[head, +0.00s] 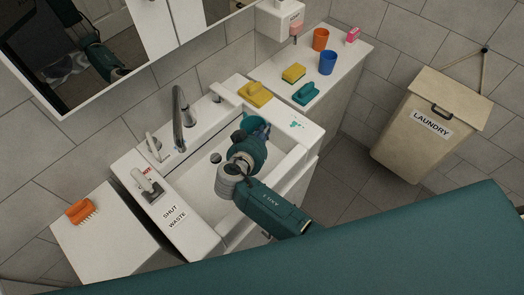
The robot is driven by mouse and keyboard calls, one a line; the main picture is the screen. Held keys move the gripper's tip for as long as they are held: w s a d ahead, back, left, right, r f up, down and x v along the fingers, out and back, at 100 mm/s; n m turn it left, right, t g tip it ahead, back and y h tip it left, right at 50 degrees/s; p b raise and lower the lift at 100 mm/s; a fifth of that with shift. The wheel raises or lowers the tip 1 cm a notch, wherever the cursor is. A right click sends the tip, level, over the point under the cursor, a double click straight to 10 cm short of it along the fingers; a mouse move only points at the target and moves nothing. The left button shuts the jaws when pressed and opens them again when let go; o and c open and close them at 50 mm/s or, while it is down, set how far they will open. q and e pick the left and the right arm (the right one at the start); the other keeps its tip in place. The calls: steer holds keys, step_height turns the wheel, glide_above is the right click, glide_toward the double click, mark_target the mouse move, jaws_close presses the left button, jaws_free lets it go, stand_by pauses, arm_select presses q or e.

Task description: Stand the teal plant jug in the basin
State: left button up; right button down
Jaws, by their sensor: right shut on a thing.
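The basin (192,188) is a white sink set in a counter, with a grey tap (180,122) at its back. My right gripper (246,133) is over the right part of the basin, shut on the teal plant jug (259,126). Only a small blue-teal part of the jug shows beyond the gripper. My wrist and hand hide the rest, so I cannot tell whether it is upright or touches the basin floor. My left gripper is not in view.
A lever (146,182) stands by the basin's left rim. An orange brush (80,211) lies on the left counter. A yellow sponge (255,94), a teal item (305,94), an orange cup (320,39) and a blue cup (327,62) lie behind right. A laundry hamper (425,130) stands right.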

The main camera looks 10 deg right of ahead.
mark_target(251, 131)
step_height(251, 131, down, 4)
steer(key=shift+a+r+b, duration=0.1)
steer(key=shift+r+b, duration=0.1)
steer(key=shift+b, duration=0.5)
arm_select(q)
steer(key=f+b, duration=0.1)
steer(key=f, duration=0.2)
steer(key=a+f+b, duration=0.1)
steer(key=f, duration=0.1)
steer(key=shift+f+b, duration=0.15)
steer(key=shift+b, duration=0.2)
arm_select(e)
step_height(251, 131, down, 4)
steer(key=shift+f, duration=0.1)
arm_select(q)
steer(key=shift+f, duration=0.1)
arm_select(e)
steer(key=c, duration=1.8)
jaws_free()
steer(key=shift+c, duration=0.2)
